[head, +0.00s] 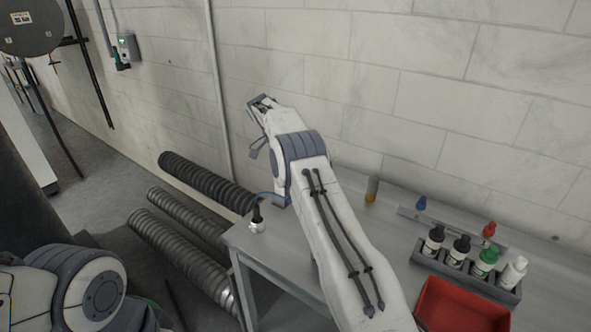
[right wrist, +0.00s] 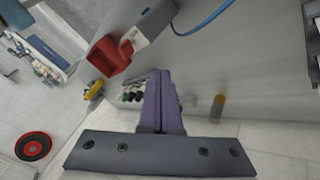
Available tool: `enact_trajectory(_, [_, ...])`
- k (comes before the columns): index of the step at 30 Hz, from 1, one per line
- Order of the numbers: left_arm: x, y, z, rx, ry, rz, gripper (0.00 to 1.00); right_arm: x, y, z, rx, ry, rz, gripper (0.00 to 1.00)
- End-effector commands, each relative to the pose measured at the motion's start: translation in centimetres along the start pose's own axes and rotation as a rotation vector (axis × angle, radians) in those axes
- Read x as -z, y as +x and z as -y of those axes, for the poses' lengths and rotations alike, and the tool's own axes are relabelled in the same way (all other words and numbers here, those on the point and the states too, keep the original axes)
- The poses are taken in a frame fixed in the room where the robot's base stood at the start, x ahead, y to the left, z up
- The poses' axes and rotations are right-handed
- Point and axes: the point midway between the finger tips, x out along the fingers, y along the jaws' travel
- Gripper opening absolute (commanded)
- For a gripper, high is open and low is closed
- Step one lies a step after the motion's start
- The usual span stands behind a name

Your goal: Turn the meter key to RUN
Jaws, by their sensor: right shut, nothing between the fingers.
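My right gripper (head: 262,103) is raised near the wall, above the back left of the grey table. In the right wrist view its fingers (right wrist: 158,75) are together with nothing between them. A grey box (right wrist: 155,20) with a blue cable, perhaps the meter, shows at the top of that view, apart from the fingers. My arm seems to hide it in the head view. I cannot make out a key or its position. A black probe in a small white holder (head: 257,226) stands at the table's left corner. My left gripper is out of view.
The table holds a bottle rack (head: 469,272), a red bin (head: 440,303) and a yellow-brown cylinder (head: 371,189). Ribbed hoses (head: 180,240) lie left of it. A small control box (head: 127,48) hangs on the white block wall (head: 420,60).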

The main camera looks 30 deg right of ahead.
Motion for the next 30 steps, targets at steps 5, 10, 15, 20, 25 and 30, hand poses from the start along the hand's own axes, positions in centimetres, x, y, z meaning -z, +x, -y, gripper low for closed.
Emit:
enact_trajectory(5, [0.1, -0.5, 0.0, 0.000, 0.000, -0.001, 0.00, 0.1, -1.8, -0.2, 0.001, 0.003, 0.001, 0.00])
enact_trajectory(10, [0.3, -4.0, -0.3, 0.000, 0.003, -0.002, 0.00, 0.6, -3.3, -0.5, -0.003, 0.003, 0.001, 0.00])
enact_trajectory(15, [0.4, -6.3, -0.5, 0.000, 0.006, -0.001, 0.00, 0.5, -4.0, -0.5, -0.003, 0.003, 0.002, 0.00])
enact_trajectory(20, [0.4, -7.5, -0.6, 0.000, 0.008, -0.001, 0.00, 0.3, -4.2, -0.4, -0.003, 0.003, 0.002, 0.00])
enact_trajectory(25, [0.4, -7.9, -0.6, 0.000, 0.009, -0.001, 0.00, 0.2, -4.2, -0.3, 0.000, -0.012, 0.004, 0.38])
enact_trajectory(30, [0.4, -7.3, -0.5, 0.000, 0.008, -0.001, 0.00, 1.1, -4.3, -0.1, 0.028, -0.235, 0.031, 0.45])
